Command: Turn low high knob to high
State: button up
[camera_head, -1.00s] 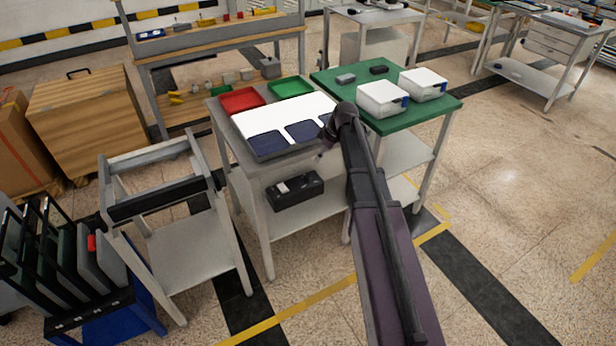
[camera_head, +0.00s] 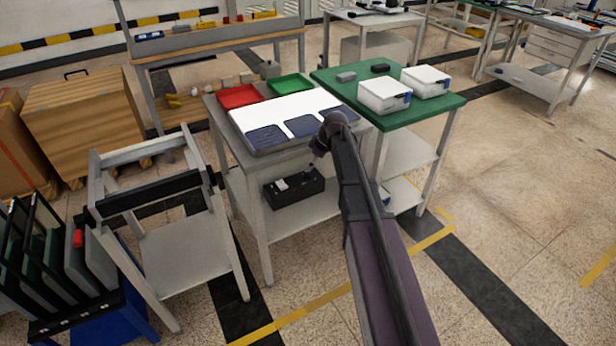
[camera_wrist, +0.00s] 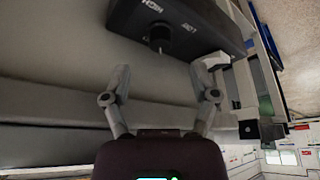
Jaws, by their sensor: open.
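A black control box (camera_head: 284,197) sits on the lower shelf of the grey table. In the wrist view the box (camera_wrist: 195,18) is near the top of the picture and appears upside down. Its dark round knob (camera_wrist: 158,36) has the words HIGH and LOW printed beside it; which one it points to is hard to tell. My gripper (camera_wrist: 160,72) has its two fingers spread apart with nothing between them. The knob is ahead of the fingertips, not between them. In the head view my gripper (camera_head: 312,166) is small and close to the box's right end.
The grey tabletop above the shelf holds a white panel (camera_head: 286,108), a red tray (camera_head: 238,96) and a green tray (camera_head: 291,85). A green table (camera_head: 432,108) with white boxes stands to the right. A grey frame stand (camera_head: 182,255) is at left.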

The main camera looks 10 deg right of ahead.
aim_at(307, 175)
jog(key=shift+b+x, duration=2.1)
jog(key=shift+x, duration=0.5)
grip_shut()
